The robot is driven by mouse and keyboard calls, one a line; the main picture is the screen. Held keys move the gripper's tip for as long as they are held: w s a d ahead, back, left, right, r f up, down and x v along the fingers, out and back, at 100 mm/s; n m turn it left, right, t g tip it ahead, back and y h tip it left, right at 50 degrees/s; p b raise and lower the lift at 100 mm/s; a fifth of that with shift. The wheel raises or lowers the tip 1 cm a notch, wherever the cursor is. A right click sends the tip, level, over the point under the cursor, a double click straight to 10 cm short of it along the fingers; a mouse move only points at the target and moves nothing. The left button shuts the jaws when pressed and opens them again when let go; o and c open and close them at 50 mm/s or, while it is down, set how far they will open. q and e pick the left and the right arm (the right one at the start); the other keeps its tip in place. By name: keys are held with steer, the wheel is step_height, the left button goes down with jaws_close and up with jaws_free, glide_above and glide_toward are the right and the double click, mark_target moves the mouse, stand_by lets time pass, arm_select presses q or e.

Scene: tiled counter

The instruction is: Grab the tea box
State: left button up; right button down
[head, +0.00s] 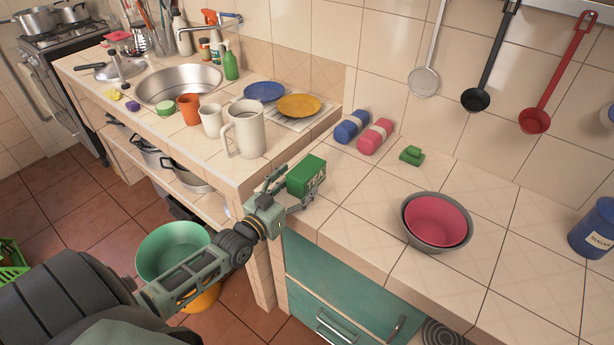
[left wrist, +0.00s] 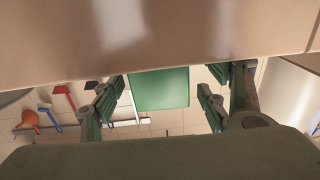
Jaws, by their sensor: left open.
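The tea box (head: 307,177) is a green box marked "TEA". It stands upright on the tiled counter (head: 350,235), near the counter's left edge. My left gripper (head: 290,192) reaches in from the left and is right at the box's near left side. In the left wrist view the left gripper (left wrist: 160,100) is open, with a finger on each side of the green tea box (left wrist: 160,88). The box shows in the gap between them. I cannot tell whether either finger touches it. My right gripper is not in view.
A white pitcher (head: 248,130) stands on the raised sink counter behind the box. Nested bowls (head: 437,221) and a blue sugar jar (head: 593,230) are to the right. Bare tiles lie between box and bowls.

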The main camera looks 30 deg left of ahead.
mark_target(307, 175)
arm_select(q)
steer(key=shift+w, duration=0.25)
steer(key=w, duration=0.4)
steer(key=shift+d, duration=0.1)
steer(key=shift+w, duration=0.3)
steer(key=shift+s, duration=0.1)
steer(key=shift+c, duration=1)
steer(key=c, duration=1.1)
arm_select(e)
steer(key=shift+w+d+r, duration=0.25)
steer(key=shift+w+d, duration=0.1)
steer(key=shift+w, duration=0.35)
